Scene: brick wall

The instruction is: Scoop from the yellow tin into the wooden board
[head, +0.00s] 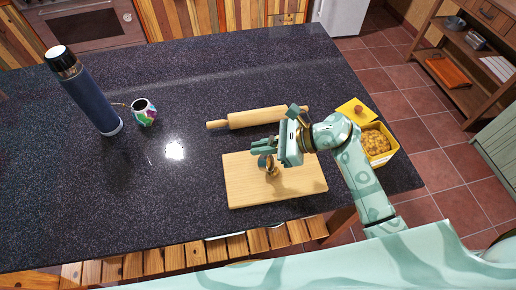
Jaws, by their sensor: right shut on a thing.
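The wooden board (245,192) lies flat near the counter's front edge. The yellow tin (388,158) stands open to its right, filled with small golden-brown pieces (375,141). My right gripper (262,147) is over the upper part of the board, shut on a small scoop (265,161). The scoop is partly hidden by the fingers, and I cannot tell whether it touches the board. A small brown patch shows beside it, too small to make out. My left gripper is not in view.
A rolling pin (240,120) lies just behind the board. A yellow lid (352,108) with a brown knob lies by the tin, partly behind my right arm. A blue bottle (88,95) and a colourful mug (144,112) stand at the left. The counter's left middle is clear.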

